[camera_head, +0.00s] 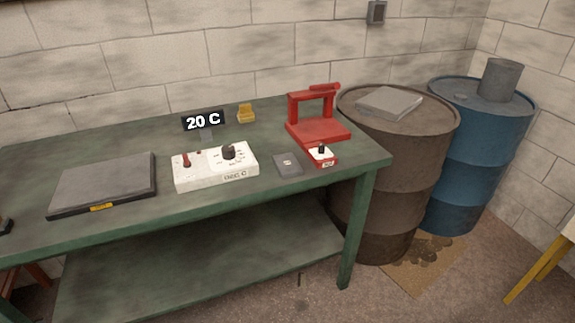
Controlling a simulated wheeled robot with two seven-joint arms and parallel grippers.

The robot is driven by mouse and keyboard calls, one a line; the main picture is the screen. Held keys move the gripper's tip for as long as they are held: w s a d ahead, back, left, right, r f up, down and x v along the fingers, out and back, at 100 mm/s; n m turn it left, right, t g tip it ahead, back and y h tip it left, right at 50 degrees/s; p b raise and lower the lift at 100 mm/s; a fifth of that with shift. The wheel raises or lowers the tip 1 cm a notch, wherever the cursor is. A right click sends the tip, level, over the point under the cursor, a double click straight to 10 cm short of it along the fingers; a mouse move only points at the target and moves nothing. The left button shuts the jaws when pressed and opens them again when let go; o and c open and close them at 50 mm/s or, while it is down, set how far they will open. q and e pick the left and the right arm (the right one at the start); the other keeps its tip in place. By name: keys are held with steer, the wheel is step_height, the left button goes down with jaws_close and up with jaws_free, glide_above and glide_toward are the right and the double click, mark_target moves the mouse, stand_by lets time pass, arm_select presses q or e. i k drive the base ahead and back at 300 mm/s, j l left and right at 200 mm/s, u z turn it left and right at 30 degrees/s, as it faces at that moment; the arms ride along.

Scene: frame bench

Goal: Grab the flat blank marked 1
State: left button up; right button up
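A small flat dark grey plate (288,163) lies on the green bench near its front right, between the white control box and the red press. It bears a small pale mark that is too small to read, so I cannot tell if it is the blank marked 1. Nothing visible touches it from above. Neither of my grippers shows in the head view.
A brown barrel (395,170) and blue barrel (480,150) stand right.

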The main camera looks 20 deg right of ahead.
mark_target(286, 164)
steer(key=z, duration=0.95)
